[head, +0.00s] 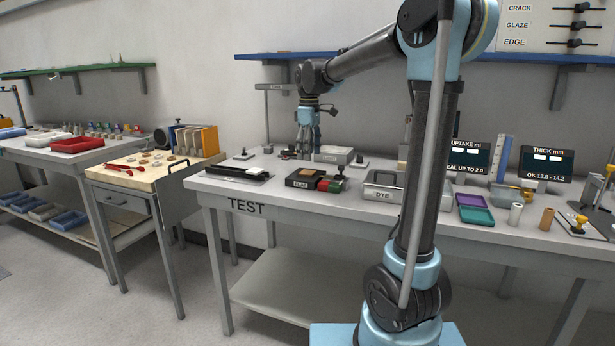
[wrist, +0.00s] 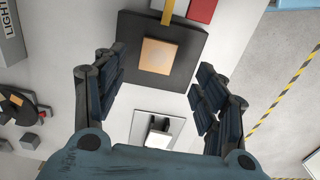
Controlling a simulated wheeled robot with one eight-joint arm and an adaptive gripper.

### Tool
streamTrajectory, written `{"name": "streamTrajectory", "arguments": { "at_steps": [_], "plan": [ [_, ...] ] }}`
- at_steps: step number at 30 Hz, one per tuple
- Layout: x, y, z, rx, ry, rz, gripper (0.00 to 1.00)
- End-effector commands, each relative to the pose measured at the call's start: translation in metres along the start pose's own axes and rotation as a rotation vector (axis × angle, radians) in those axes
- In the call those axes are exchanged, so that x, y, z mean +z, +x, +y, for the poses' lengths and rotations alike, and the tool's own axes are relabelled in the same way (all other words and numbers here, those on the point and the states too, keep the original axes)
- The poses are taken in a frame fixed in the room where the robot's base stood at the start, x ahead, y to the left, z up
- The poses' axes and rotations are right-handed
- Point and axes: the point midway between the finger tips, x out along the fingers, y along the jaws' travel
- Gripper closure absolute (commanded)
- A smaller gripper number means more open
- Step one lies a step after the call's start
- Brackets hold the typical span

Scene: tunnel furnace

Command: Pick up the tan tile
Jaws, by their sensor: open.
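The tan tile (wrist: 160,56) is a small flat square lying on a dark square plate (wrist: 192,42), in the upper middle of the wrist view. My gripper (wrist: 161,72) is open, with one finger to the left of the tile and one to the right. Nothing is between the fingers in their grip, and neither finger appears to touch the tile. In the head view my gripper (head: 306,148) points down over the back left of the TEST table (head: 300,205).
A yellow strip (wrist: 167,12) crosses the plate's edge near a red block (wrist: 201,10). A pale plate with a small block (wrist: 157,132) lies below.

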Motion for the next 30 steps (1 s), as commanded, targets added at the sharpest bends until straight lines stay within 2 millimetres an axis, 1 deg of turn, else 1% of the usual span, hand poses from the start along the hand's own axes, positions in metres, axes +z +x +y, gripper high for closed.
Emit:
{"name": "streamTrajectory", "arguments": {
  "at_steps": [1,8,15,18,21,27,28,29,30],
  "plan": [
    [0.000,0.004,0.000,0.000,0.000,0.000,0.35],
    [0.000,0.017,0.001,0.000,0.000,0.000,0.35],
    [0.000,0.048,0.004,0.000,0.000,0.000,0.35],
    [0.000,0.057,0.004,0.000,0.000,0.000,0.35],
    [0.000,0.061,0.004,0.000,0.000,0.000,0.35],
    [-0.001,0.062,0.004,0.000,-0.001,0.000,0.35],
    [-0.001,0.062,0.004,0.000,-0.001,0.000,0.37],
    [-0.001,0.062,0.004,0.000,-0.001,0.000,0.44],
    [-0.001,0.062,0.004,0.000,-0.001,0.000,0.53]
  ]
}}
